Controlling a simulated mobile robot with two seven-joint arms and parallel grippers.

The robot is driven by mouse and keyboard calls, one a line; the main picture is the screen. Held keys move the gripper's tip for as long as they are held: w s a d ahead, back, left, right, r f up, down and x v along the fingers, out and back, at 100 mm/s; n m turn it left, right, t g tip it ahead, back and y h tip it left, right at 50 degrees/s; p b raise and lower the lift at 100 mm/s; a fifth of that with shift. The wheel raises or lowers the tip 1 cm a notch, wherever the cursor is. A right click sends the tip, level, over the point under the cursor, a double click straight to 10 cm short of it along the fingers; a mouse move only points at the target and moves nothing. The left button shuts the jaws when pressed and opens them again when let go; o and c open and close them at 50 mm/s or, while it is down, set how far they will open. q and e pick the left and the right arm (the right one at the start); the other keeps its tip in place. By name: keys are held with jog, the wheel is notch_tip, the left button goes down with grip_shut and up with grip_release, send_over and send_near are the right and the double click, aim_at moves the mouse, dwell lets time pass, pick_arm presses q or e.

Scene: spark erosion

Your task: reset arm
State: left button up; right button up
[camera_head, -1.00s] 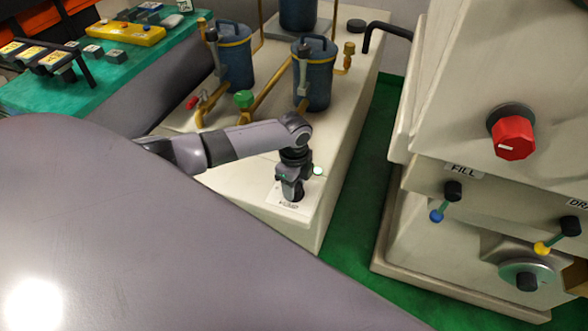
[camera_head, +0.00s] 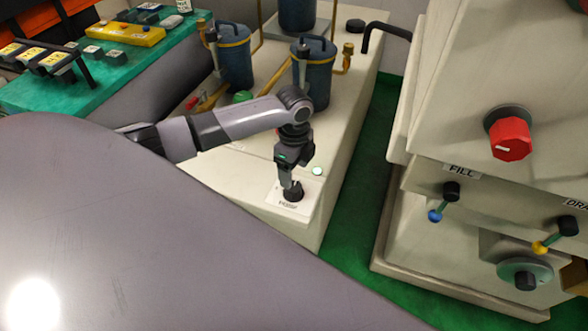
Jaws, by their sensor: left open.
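My left arm reaches in from the left over the cream bench (camera_head: 345,140). My left gripper (camera_head: 291,183) points down just above a black knob (camera_head: 293,192) on a white labelled plate (camera_head: 288,206) at the bench's front corner. The gripper is open. The fingertips are small here, and I cannot tell whether they touch the knob. A small lit green-white button (camera_head: 317,171) is to the right of the gripper. My right gripper is not in view.
Blue canisters (camera_head: 313,75) with brass pipes stand behind the arm. At right is a cream machine with a red knob (camera_head: 511,139), a blue-tipped lever (camera_head: 442,205) and a yellow-tipped lever (camera_head: 548,243). A green table (camera_head: 60,93) with a yellow tool (camera_head: 126,33) is at upper left.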

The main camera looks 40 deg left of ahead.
pick_arm(q)
jog(key=shift+r, duration=0.3)
jog(key=s+d+f, duration=0.1)
jog(key=d+f, duration=0.1)
jog(key=s+d+f+n+t+h, duration=0.1)
jog(key=d+f, duration=0.1)
jog(key=d, duration=0.1)
jog(key=s+d+f+n+t+h, duration=0.1)
jog(key=d+f, duration=0.1)
jog(key=d, duration=0.1)
jog(key=shift+s+d+f, duration=0.15)
jog(key=shift+s+f, duration=0.15)
jog(key=s+d+f+n+t+h, duration=0.2)
jog(key=s+d+f+n+t, duration=0.1)
jog(key=s+d+n+t, duration=0.4)
jog(key=s+a+r+n+t+y, duration=0.1)
jog(key=s+a+r+n, duration=0.2)
jog(key=s+a+n, duration=0.3)
jog(key=shift+s+t+y, duration=0.3)
jog(key=shift+s+y, duration=0.1)
jog(key=shift+s, duration=0.5)
